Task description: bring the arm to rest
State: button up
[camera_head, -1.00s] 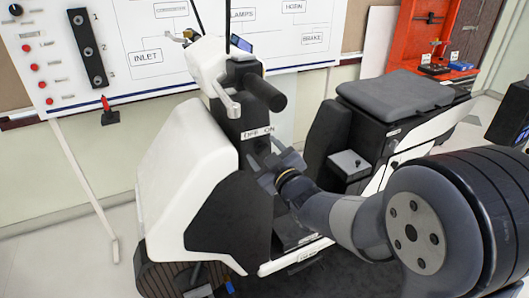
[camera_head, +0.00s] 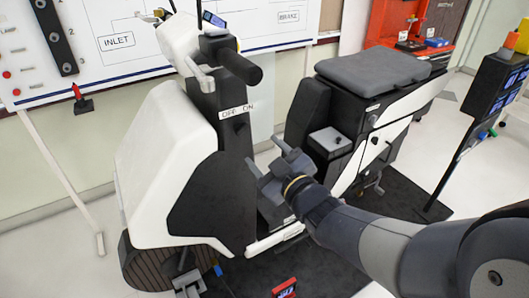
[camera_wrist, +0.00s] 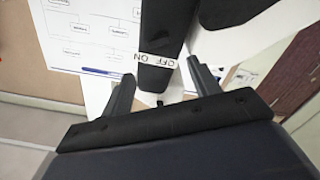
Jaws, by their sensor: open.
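My arm reaches in from the lower right of the head view. My gripper (camera_head: 277,163) is open, with nothing seen between its fingers. It is in front of the scooter rig, right of and below the OFF/ON label (camera_head: 236,111) on the black column. In the wrist view the two fingers of my gripper (camera_wrist: 158,84) stand apart, with the OFF/ON label (camera_wrist: 158,60) beyond them. A small dark knob shows below that label. The scooter rig's white front panel (camera_head: 150,160) is left of my gripper, and its grey seat (camera_head: 370,72) is at the right.
A whiteboard (camera_head: 115,60) with diagrams and switches stands behind the rig. A red tool stand (camera_head: 398,30) is at the back right, and a dark panel on a pole (camera_head: 492,95) is at the right. A red device (camera_head: 284,288) lies on the dark mat (camera_head: 320,270).

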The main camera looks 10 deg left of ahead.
aim_at(242, 130)
jog(key=p+x, duration=0.1)
jog(key=x, duration=0.9)
jog(key=shift+w+a, duration=0.2)
jog(key=shift+w+a+r+p, duration=0.1)
jog(key=shift+w+r+p, duration=0.05)
jog(key=shift+p, duration=0.45)
jog(key=shift+n+p, duration=0.3)
jog(key=shift+f+b, duration=0.3)
jog(key=shift+b, duration=0.45)
